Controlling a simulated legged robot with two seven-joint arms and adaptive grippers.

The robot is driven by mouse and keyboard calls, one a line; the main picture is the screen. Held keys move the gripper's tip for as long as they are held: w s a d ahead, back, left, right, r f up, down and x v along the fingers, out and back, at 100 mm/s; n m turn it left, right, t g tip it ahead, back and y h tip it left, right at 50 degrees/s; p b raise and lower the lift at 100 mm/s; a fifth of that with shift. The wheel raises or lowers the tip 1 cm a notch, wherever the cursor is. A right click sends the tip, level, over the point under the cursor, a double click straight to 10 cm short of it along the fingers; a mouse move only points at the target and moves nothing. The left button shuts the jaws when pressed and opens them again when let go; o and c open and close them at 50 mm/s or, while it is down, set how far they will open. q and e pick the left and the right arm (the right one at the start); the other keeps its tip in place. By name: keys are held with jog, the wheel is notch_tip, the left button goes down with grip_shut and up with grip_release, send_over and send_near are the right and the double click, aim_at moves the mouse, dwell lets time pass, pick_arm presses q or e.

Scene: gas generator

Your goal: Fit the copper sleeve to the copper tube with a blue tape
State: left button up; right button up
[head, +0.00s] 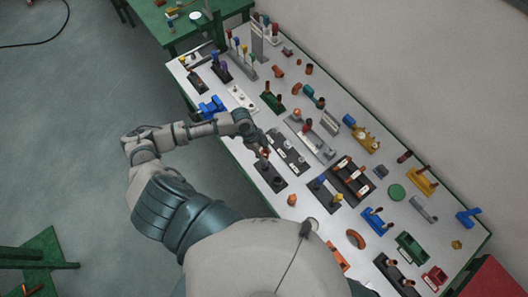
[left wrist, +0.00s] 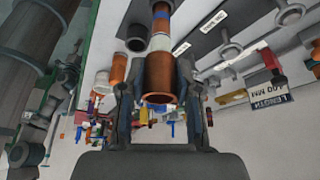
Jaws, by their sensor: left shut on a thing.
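My left gripper (head: 262,156) reaches over the near side of the white table. In the left wrist view its two fingers (left wrist: 160,92) are shut on a copper sleeve (left wrist: 161,80), whose open rim faces the camera. Just beyond the sleeve, in line with it, is a white band, then the copper tube with blue tape (left wrist: 160,15). I cannot tell whether the sleeve is around the tube's end or only in front of it. The tube stands at a black block (head: 270,178), largely hidden by the gripper in the head view. My right gripper is not in view.
The white table (head: 235,150) is crowded with fixtures. A dark block with round holes (head: 288,152) lies right beside the gripper. A loose copper piece (head: 292,200) lies nearer. A black socket (left wrist: 135,38) and another copper tube (left wrist: 119,68) stand left of the sleeve in the wrist view.

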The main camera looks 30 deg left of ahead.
pick_arm(q)
jog(key=shift+f+b, duration=0.4)
jog(key=shift+f, duration=0.8)
jog(key=o, duration=1.1)
jog(key=shift+c, duration=0.2)
jog(key=shift+a+r, duration=0.15)
jog(key=shift+r, duration=0.1)
jog(key=v, duration=1.1)
jog(key=shift+r, duration=0.1)
